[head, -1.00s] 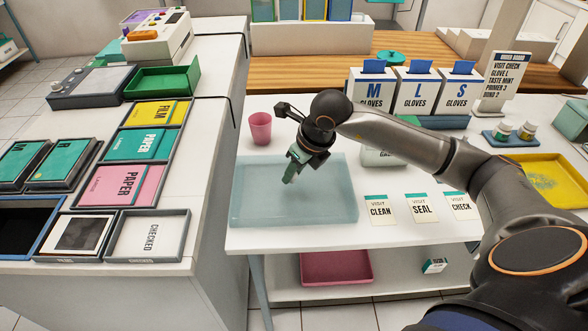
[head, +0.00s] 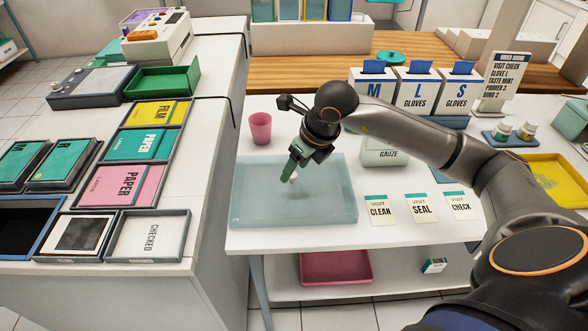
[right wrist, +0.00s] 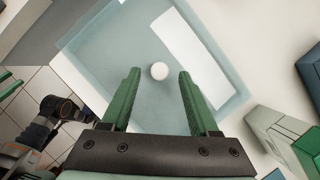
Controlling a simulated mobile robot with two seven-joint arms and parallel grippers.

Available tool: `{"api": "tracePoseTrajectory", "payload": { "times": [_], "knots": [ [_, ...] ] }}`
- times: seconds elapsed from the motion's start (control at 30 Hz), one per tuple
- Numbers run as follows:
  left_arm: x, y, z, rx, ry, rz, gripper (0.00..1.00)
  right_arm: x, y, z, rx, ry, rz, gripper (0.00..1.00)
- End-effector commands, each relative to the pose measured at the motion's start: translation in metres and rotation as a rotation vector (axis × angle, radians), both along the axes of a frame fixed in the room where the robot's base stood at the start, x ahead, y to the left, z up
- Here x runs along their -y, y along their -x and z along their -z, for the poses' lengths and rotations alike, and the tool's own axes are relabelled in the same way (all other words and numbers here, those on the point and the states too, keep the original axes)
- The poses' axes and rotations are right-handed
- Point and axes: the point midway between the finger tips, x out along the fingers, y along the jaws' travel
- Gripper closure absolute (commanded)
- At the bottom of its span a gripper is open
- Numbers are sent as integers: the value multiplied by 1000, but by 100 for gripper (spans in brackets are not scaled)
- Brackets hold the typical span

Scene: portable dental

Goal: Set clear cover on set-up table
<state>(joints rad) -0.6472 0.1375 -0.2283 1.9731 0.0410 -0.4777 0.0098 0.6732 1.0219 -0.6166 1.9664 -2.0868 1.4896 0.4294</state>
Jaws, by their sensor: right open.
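The clear cover (head: 255,195) is a pale blue, see-through, shallow box shape lying flat on the white set-up table (head: 290,240), at its left front. A small round white knob (right wrist: 159,71) stands at its middle. My right gripper (right wrist: 158,76) has green fingers, spread apart, with the knob showing between them and no contact visible. In the head view my right gripper (head: 290,177) points down over the cover, and its fingers partly hide the knob. A pale rectangular patch shows through the cover in the right wrist view. My left gripper is not seen in the head view.
A pink cup (head: 260,128) stands behind the cover. A gauze box (head: 385,153) is to the right, under my forearm. Cards marked clean (head: 380,209), seal (head: 421,207) and check (head: 457,206) lie to the right. A counter with trays (head: 150,235) borders the left.

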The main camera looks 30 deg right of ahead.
Motion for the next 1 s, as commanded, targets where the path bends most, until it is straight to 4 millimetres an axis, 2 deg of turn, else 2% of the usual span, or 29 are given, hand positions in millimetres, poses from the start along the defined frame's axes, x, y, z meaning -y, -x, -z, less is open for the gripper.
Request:
{"api": "tracePoseTrajectory", "payload": {
  "times": [0.1,0.3,0.5,0.9,1.0],
  "knots": [
    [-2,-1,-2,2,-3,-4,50,3,9,-27,7,3,1,39],
    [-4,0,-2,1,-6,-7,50,7,25,-65,5,3,2,39],
    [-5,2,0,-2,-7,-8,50,9,35,-88,3,1,1,39],
    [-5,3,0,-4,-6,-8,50,8,37,-92,0,-1,0,39],
    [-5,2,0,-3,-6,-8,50,-4,39,-85,-14,-44,-29,39]
  ]
}}
